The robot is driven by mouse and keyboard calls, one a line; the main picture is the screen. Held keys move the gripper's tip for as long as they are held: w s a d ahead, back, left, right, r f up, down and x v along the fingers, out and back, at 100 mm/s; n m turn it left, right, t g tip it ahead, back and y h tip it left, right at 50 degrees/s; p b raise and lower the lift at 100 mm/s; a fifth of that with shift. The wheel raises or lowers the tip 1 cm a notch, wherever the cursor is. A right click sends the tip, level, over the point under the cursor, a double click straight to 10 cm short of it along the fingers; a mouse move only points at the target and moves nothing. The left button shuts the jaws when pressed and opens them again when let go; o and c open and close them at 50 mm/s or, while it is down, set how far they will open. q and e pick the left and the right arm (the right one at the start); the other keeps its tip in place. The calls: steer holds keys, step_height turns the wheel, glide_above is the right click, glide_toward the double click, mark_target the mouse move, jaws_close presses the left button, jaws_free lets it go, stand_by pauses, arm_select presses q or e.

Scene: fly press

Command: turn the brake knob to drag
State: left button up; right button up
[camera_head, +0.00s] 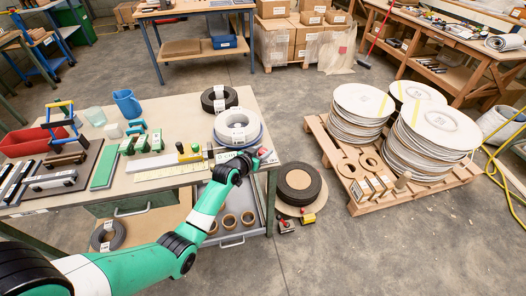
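My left arm comes in from the lower left. Its dark wrist and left gripper (256,158) are over the right front corner of the workbench (150,190). The gripper's fingers are small and partly hidden by the wrist, so I cannot tell whether they are open or shut. A small red and grey item (265,153) shows right at the gripper's tip; I cannot tell whether it is touched or what it is. I cannot make out a brake knob or its marking. My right gripper is not in view.
A stack of white and blue rings (238,122) stands just behind the gripper, with black rings (219,97) beyond. A pallet (333,153) holding white disc stacks (430,138) is at right. Black rings (298,184) lie on the floor.

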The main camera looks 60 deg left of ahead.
arm_select(q)
jaws_close()
steer(key=shift+f+m+t+h+b, duration=0.3)
steer(key=shift+m+h+b, duration=0.2)
steer(key=shift+h+b, duration=0.2)
steer(key=m+h+b, duration=0.1)
steer(key=m+b, duration=0.1)
steer(key=b, duration=0.1)
steer(key=shift+a+f+t+h, duration=0.15)
steer(key=shift+t+h, duration=0.25)
steer(key=shift+r+m+h, duration=0.35)
steer(key=shift+m+h, duration=0.45)
steer(key=shift+h, duration=0.2)
steer(key=shift+d, duration=0.2)
steer(key=o, duration=0.5)
jaws_free()
steer(key=shift+r, duration=0.1)
steer(key=shift+o, duration=0.2)
